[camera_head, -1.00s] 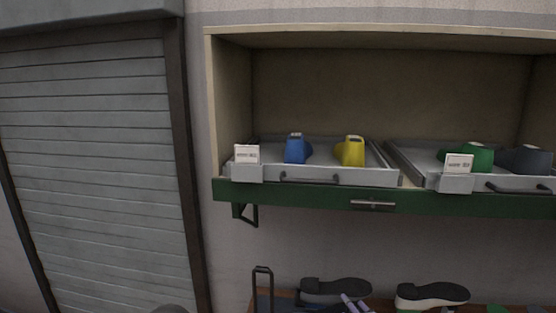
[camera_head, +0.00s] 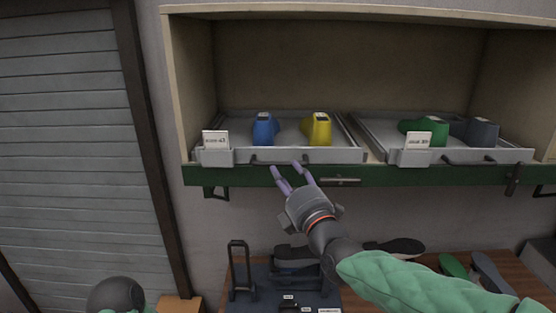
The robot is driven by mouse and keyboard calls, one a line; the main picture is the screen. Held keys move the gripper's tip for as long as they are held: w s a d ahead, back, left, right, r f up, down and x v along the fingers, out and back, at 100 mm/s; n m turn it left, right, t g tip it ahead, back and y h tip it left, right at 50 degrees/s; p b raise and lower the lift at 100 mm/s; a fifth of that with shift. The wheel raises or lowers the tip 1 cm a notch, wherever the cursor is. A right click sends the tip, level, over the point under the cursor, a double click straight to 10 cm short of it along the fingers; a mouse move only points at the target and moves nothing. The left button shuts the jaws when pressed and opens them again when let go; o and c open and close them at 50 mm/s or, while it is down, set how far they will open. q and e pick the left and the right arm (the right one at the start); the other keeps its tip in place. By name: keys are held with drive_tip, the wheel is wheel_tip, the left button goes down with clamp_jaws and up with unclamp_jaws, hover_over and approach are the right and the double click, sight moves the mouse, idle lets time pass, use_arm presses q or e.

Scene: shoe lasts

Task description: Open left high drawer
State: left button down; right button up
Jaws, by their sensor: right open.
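The left high drawer (camera_head: 340,155) is a shallow grey tray in the upper shelf, with a dark bar handle (camera_head: 275,160) on its front and a white label card at its left corner. It holds a blue shoe last (camera_head: 265,130) and a yellow shoe last (camera_head: 317,130). It looks pushed in on the shelf. My right gripper (camera_head: 288,174) is open and empty, its purple fingers pointing up just below and in front of the handle. I cannot tell whether they touch it. My left gripper is not in view; a dark rounded part of my left arm shows at the bottom left.
A second grey drawer (camera_head: 380,130) to the right holds a green last (camera_head: 428,131) and a dark grey last (camera_head: 478,130). The shelf's green front edge (camera_head: 440,175) runs below both drawers. A bench (camera_head: 420,285) with shoe soles stands below. A shutter (camera_head: 60,150) is at left.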

sight(280, 164)
drive_tip(key=shift+p+x, duration=0.6)
drive_tip(key=shift+x, duration=2.1)
clamp_jaws()
